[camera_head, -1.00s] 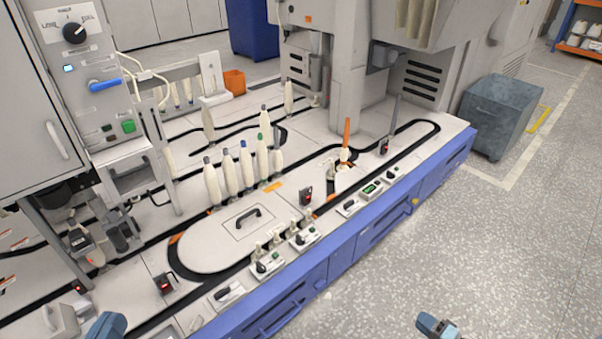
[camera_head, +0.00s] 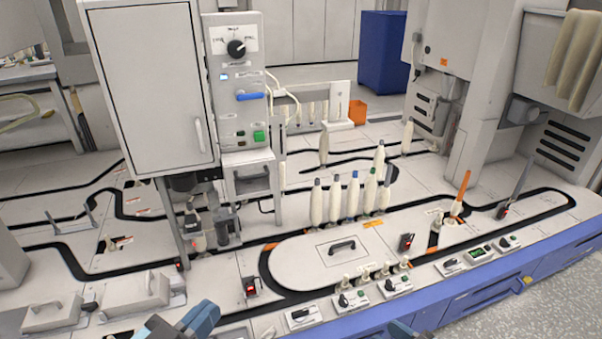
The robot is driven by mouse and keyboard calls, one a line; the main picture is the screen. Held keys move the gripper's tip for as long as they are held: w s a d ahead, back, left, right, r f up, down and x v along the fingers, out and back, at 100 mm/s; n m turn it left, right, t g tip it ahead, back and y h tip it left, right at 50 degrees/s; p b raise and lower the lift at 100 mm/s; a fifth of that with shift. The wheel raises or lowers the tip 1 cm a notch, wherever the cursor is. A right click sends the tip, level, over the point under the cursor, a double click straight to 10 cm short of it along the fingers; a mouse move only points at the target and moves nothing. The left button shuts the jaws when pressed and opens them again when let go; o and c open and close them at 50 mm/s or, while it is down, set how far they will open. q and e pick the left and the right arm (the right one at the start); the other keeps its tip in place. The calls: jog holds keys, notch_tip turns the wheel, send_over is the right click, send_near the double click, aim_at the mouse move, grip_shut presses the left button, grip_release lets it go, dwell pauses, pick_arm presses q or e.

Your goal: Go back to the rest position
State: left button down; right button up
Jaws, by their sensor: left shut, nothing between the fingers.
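My left gripper (camera_head: 152,328) shows at the bottom edge of the head view, left of the middle, partly cut off by the frame. It is shut and empty, in front of the machine's near edge, and touches nothing that I can see. A small blue-grey piece of my right arm shows at the bottom edge, right of the middle. My right gripper itself is out of the picture.
Several upright bobbins (camera_head: 335,200) stand on the track table behind a flat lid with a black handle (camera_head: 342,246). Small switch units (camera_head: 352,298) line the front edge. Grey floor lies at lower right.

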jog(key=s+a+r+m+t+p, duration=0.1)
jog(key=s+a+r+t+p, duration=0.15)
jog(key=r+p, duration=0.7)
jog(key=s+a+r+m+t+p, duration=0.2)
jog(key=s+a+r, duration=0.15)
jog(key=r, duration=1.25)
pick_arm(q)
notch_tip(320, 180, up, 11)
jog(key=s+n+t+p, duration=0.2)
jog(key=n+p, duration=0.1)
jog(key=s+a+r+g+y+p, duration=0.4)
jog(key=a+g+y+p, duration=0.2)
jog(key=p, duration=2.7)
jog(key=shift+a, duration=0.75)
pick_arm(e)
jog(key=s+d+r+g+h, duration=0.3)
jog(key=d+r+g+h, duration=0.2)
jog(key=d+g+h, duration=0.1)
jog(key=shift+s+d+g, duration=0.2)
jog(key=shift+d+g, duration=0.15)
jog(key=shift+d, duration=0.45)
